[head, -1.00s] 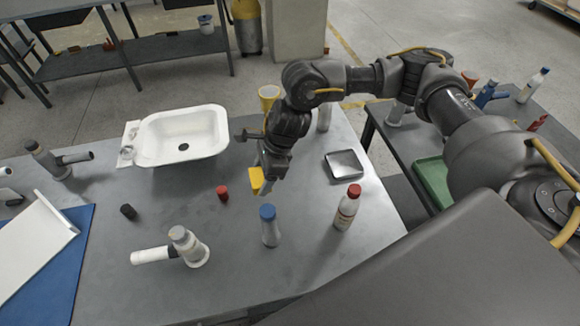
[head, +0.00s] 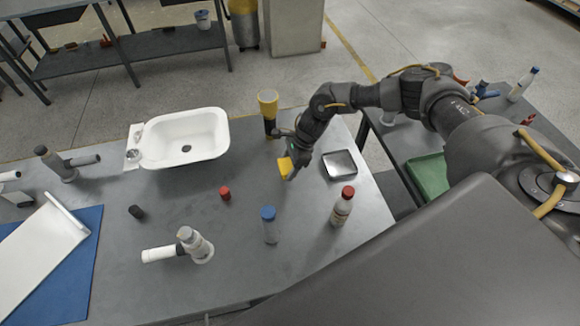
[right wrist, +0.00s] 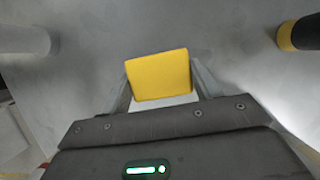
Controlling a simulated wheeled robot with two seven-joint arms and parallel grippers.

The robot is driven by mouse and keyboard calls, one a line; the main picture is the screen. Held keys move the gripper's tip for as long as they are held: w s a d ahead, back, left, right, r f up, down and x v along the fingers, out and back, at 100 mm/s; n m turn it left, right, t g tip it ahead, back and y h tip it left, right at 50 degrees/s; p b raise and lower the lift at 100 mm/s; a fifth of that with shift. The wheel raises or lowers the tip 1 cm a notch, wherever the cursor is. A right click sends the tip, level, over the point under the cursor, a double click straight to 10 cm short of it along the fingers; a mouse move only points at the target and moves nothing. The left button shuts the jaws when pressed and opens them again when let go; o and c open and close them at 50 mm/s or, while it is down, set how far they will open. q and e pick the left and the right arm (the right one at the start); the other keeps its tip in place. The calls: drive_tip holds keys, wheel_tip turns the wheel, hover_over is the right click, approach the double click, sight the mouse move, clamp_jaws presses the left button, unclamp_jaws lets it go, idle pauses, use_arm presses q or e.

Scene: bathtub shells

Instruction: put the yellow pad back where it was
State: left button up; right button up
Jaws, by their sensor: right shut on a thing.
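The yellow pad (head: 285,167) is held in my right gripper (head: 291,162), above the table between the white basin and the small dark tray. In the right wrist view the pad (right wrist: 159,75) sits between the two fingers of my right gripper (right wrist: 160,92), with a finger on each side of it. The grey table top (head: 120,250) lies beneath. The small dark square tray (head: 340,165) stands just right of the gripper and looks empty. My left gripper is not in view.
A blue-capped bottle (head: 270,232) and a red-capped bottle (head: 342,208) stand in front of the gripper. A yellow-and-black cup-like object (head: 268,108) stands behind it. The white basin (head: 185,138), a red cap (head: 225,193) and a grey pipe fitting (head: 195,246) are to the left.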

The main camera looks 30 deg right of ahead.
drive_tip(key=shift+w+d+f, duration=0.1)
drive_tip(key=shift+d+f, duration=0.25)
wheel_tip(320, 180, down, 3)
drive_tip(key=shift+p, duration=0.4)
drive_tip(key=shift+f, duration=0.1)
drive_tip(key=shift+f+b, duration=0.2)
drive_tip(key=shift+b, duration=0.1)
drive_tip(key=o, duration=0.9)
drive_tip(key=shift+r, duration=0.15)
